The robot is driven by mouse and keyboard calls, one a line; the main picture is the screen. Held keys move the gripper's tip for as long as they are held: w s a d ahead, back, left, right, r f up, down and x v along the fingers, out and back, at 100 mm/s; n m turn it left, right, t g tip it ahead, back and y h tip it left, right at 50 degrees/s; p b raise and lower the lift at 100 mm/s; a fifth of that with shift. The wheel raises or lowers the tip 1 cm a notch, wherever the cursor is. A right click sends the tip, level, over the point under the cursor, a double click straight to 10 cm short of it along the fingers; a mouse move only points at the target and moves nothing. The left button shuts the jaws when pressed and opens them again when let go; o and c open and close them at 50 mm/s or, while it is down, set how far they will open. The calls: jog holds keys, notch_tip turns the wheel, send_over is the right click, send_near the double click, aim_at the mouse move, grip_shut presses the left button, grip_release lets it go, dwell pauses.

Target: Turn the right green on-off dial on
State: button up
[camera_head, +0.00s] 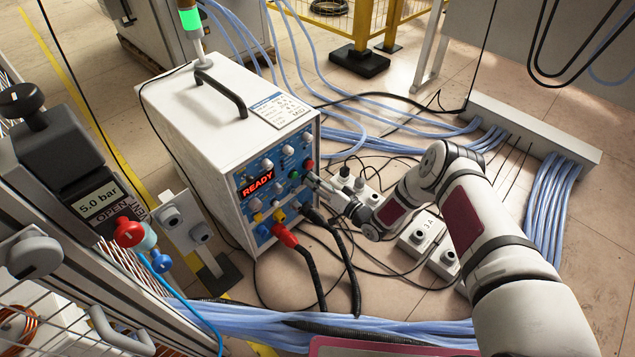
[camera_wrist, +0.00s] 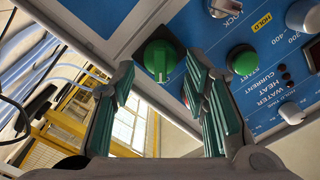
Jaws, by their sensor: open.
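The white box-shaped heater unit (camera_head: 200,120) stands on the floor, its blue front panel facing lower right. In the wrist view this green dial (camera_wrist: 158,60) has a raised grip bar and sits on a dark square base. My gripper (camera_head: 313,180) is close to the panel's right edge. In the wrist view my gripper's teal-padded fingers (camera_wrist: 162,82) are spread, with the dial showing between and beyond them. Whether a finger touches the dial cannot be told.
A round green knob (camera_wrist: 243,60) lies right of the dial in the wrist view, with grey knobs nearby. The panel shows a red READY display (camera_head: 257,183). Red (camera_head: 288,237) and black cables plug in below. Cables and socket boxes (camera_head: 422,232) cover the floor to the right.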

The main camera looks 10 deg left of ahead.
jog(key=v, duration=1.2)
